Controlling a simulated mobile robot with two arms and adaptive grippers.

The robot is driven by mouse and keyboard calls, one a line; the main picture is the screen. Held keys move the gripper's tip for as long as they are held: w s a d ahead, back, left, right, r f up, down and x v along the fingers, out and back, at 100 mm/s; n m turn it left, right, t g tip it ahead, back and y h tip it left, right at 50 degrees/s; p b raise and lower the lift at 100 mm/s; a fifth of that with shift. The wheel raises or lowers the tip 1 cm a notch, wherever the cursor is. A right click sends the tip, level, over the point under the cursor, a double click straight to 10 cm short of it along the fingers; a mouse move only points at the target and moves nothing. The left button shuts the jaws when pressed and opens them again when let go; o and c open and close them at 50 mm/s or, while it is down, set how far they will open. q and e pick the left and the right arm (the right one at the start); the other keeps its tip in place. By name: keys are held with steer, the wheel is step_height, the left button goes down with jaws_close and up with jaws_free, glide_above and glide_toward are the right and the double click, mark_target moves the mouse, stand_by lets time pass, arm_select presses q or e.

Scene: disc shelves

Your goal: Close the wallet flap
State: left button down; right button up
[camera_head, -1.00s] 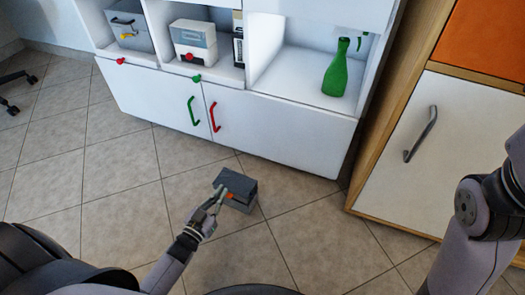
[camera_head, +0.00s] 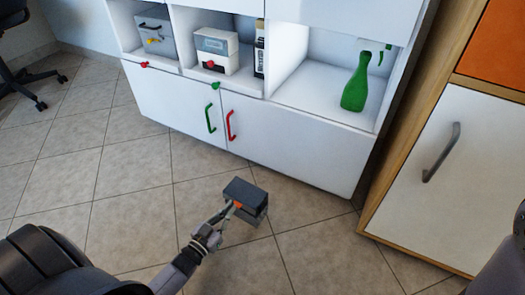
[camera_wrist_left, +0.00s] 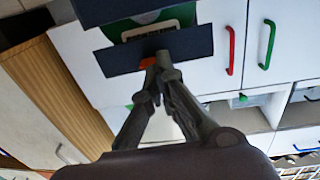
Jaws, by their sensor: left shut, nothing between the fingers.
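The wallet is a dark grey, box-like thing (camera_head: 247,196) with an orange spot on its near-left side, low in the middle of the head view. In the left wrist view its dark panel (camera_wrist_left: 185,44) lies across the top, with a green and white inside showing behind it, so it looks partly open. My left gripper (camera_head: 233,206) is shut and empty, its fingertips at the wallet's near-left side by the orange spot. In the left wrist view the fingertips (camera_wrist_left: 158,62) meet right at the dark panel's lower edge; I cannot tell whether they touch. My right gripper is out of view.
A white cabinet (camera_head: 285,145) with green and red handles stands behind. Its shelves hold a grey box (camera_head: 155,35), a white and grey box (camera_head: 216,50) and a green bottle (camera_head: 356,82). A wooden-framed cabinet (camera_head: 432,165) stands at right.

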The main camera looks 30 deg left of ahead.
arm_select(q)
steer(key=s+a, duration=0.1)
steer(key=s, duration=1.1)
